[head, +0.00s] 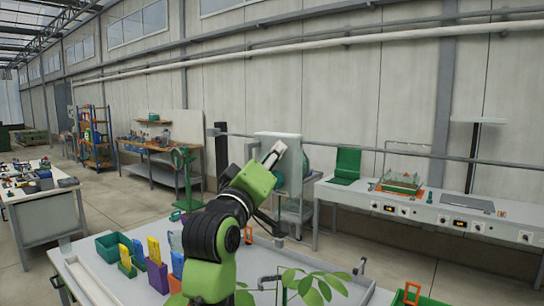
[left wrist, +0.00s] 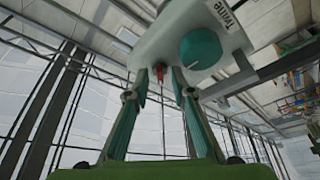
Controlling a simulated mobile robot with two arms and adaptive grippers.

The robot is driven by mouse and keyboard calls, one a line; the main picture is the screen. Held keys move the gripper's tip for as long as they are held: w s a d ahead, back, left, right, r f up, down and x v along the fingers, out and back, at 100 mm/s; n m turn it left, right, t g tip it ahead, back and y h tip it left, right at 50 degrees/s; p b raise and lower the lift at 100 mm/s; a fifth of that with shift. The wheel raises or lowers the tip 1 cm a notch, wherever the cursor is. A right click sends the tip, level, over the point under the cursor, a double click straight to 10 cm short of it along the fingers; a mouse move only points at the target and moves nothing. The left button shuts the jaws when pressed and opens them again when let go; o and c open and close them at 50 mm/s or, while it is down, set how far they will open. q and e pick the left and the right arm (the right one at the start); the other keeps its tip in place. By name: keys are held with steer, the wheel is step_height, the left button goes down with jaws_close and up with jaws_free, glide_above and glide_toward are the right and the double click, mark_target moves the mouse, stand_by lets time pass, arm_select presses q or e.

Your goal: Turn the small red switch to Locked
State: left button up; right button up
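The small red switch (left wrist: 160,73) sticks out from the edge of a light grey box (left wrist: 163,33) in the left wrist view. My left gripper (left wrist: 160,78) is open, with one teal finger on each side of the switch; I see a gap on both sides, but cannot tell how near the tips are in depth. A round teal knob (left wrist: 203,47) and the label "Twine" are on the same box. In the head view my left gripper (head: 273,153) is at the grey box (head: 293,143), and the switch is hidden there. My right gripper is not in view.
A planting table (head: 98,277) with coloured bins (head: 110,246) and leafy plants (head: 310,285) lies in front. A long grey bench (head: 345,190) with a green tray stands right of the box. A horizontal pipe (head: 350,151) runs past the box. Open floor lies at the left.

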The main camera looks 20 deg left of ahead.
arm_select(q)
jaws_close()
steer(key=shift+a+f+m, duration=0.1)
steer(key=shift+m, duration=0.4)
steer(key=m+g+h+p, duration=0.1)
steer(key=m+h, duration=0.2)
steer(key=m, duration=0.4)
steer(key=a+m+g+h+p, duration=0.1)
steer(key=m+h, duration=0.3)
steer(key=m, duration=0.4)
steer(key=m+g+h+p, duration=0.1)
steer(key=m+h+p, duration=0.1)
steer(key=m, duration=0.5)
steer(key=shift+w+a+r+m+h, duration=0.2)
steer(key=shift+r+m+h, duration=0.2)
steer(key=shift+h, duration=0.4)
steer(key=shift+f+m+g+p, duration=0.2)
steer(key=shift+m+g+p, duration=0.3)
steer(key=shift+m+p, duration=0.45)
